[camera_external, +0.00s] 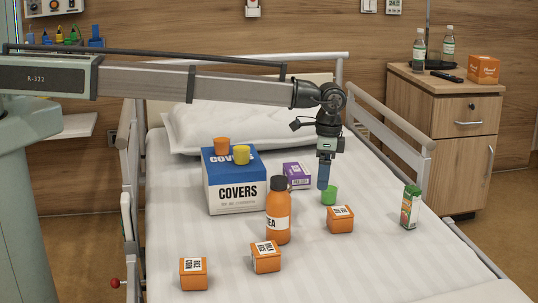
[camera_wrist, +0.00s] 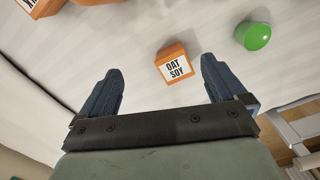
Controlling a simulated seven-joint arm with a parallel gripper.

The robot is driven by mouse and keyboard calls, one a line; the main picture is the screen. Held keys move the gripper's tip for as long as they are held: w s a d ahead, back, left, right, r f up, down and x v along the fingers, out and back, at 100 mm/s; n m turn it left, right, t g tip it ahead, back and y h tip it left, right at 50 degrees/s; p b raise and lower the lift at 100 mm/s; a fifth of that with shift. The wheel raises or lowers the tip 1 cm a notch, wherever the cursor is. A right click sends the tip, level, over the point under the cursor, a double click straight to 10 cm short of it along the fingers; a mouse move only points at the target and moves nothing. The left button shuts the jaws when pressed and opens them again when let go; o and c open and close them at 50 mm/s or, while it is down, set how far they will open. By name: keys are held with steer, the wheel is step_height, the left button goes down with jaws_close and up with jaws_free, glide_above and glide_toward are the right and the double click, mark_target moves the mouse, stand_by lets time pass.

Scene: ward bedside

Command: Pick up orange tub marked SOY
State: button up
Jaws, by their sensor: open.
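An orange tub (camera_wrist: 174,64) with a white label reading OAT SOY lies between and beyond my fingertips in the wrist view. It appears to be the orange tub (camera_external: 340,222) near the green cup in the external view, where its label is too small to read. My gripper (camera_external: 323,186) is open, pointing down above the bed, just behind the green cup and apart from the tub. Its two blue fingers (camera_wrist: 161,70) are spread and empty in the wrist view.
A green cup (camera_external: 329,195) stands close by. An orange bottle (camera_external: 278,212), a blue-and-white COVERS box (camera_external: 235,188), a purple box (camera_external: 297,175) and a carton (camera_external: 410,207) stand around. Other orange tubs (camera_external: 265,260) (camera_external: 193,276) stand nearer the camera. Rails (camera_external: 385,127) border the bed.

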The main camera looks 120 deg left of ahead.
mark_target(340, 210)
steer(key=w+a+m, duration=0.3)
steer(key=w+m, duration=0.1)
steer(key=m, duration=1)
steer(key=shift+m+t+y, duration=0.3)
step_height(340, 210, down, 9)
steer(key=shift+a+f, duration=0.3)
steer(key=shift+f, duration=1.2)
steer(key=shift+a+f, duration=0.1)
steer(key=shift+f, duration=1.2)
steer(key=shift+c, duration=0.4)
steer(key=c, duration=1.1)
